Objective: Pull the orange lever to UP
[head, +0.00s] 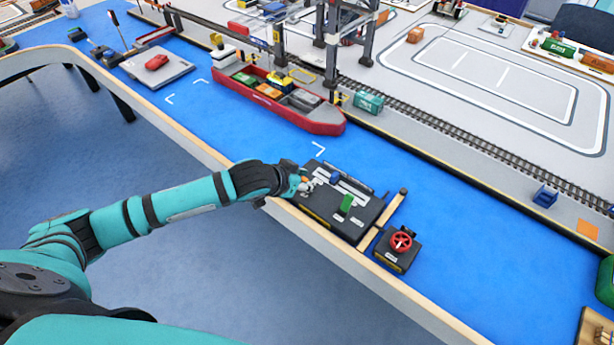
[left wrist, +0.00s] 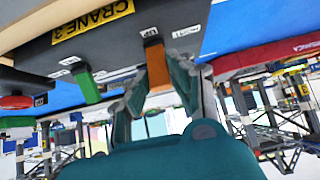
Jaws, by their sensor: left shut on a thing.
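The orange lever (left wrist: 157,72) stands on the black control panel (head: 314,210) and shows between my left fingers in the left wrist view, which is upside down. My left gripper (left wrist: 158,88) is shut on this lever. In the head view, my left gripper (head: 301,183) is at the left end of the panel, and only a small bit of the orange lever (head: 307,183) shows beside it. "UP" labels are seen near the levers in the left wrist view. My right gripper is not in view.
A green lever (head: 346,204) and a blue lever (head: 335,178) stand on the same panel, close to my left gripper. The red ship (head: 290,108) lies behind. Blue surface at the right is mostly clear.

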